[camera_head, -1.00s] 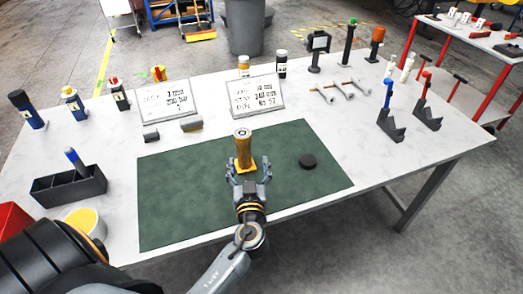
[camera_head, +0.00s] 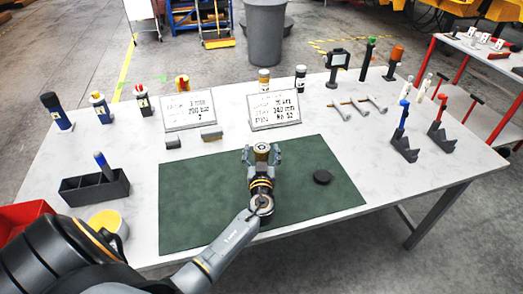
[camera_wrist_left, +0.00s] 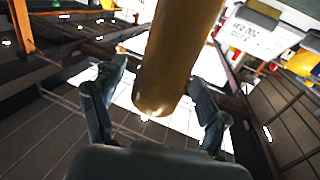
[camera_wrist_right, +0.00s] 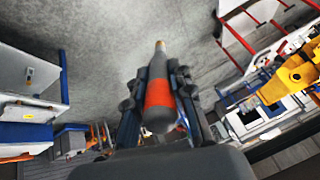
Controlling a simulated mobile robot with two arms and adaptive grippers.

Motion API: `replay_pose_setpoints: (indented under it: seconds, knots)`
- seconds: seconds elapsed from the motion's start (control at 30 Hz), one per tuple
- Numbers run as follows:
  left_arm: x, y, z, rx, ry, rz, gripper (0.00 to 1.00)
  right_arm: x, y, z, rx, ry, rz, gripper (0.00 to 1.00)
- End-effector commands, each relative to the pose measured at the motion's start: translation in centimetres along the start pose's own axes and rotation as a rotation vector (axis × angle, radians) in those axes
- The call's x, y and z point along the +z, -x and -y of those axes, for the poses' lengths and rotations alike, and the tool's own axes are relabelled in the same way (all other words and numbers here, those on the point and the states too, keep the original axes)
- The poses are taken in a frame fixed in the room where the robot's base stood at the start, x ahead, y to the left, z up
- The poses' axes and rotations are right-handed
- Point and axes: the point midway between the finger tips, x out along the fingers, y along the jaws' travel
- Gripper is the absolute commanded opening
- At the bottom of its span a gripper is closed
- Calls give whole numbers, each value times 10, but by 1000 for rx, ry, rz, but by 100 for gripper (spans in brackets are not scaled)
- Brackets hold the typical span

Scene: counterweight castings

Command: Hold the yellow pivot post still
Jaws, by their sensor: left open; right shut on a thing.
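The yellow pivot post (camera_head: 262,149) stands on the green mat (camera_head: 200,205); in the head view mostly its round top shows, with its lower part hidden by my gripper. My left gripper (camera_head: 262,154) is open, with one finger on each side of the post. In the left wrist view the post (camera_wrist_left: 180,55) is a large yellow cylinder between the two spread fingers (camera_wrist_left: 158,100); I cannot tell whether either touches it. My right gripper (camera_wrist_right: 157,85) is shut on a dark grey tool (camera_wrist_right: 158,70) with an orange-red band and brass tip. It is outside the head view.
A black disc (camera_head: 322,177) lies on the mat right of the post. Two sign boards (camera_head: 273,110) stand behind. A dark bin (camera_head: 95,188) and a yellow-topped cup (camera_head: 106,221) are at left. Notched dark blocks (camera_head: 405,150) stand at right. The mat's front is mostly clear.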

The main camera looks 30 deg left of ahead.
Motion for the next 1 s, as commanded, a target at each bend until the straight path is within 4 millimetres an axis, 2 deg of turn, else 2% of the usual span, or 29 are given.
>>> replay_pose_setpoints:
  seconds: [0.13, 0.4, 0.5, 0.53, 0.57, 0.67, 1.0]
  knots:
    - [0, 0, 0, 0, 0, 0, 72, 0, 0, 0, 0, 0, 0, 0]
    - [0, 0, 0, 0, 0, 0, 17, 0, 0, 0, 0, 0, 0, 0]
    - [0, 0, 0, 0, 0, 0, 0, 0, 0, 0, 0, 0, 0, 0]
    - [0, 0, 0, 0, 0, 0, 0, 0, 0, 0, 0, 0, 0, 0]
    - [0, 0, 0, 0, 0, 0, 48, 0, 0, 0, 0, 0, 0, 0]
    - [0, 0, 0, 0, 0, 0, 67, 0, 0, 0, 0, 0, 0, 0]
    - [0, 0, 0, 0, 0, 0, 67, 0, 0, 0, 0, 0, 0, 0]
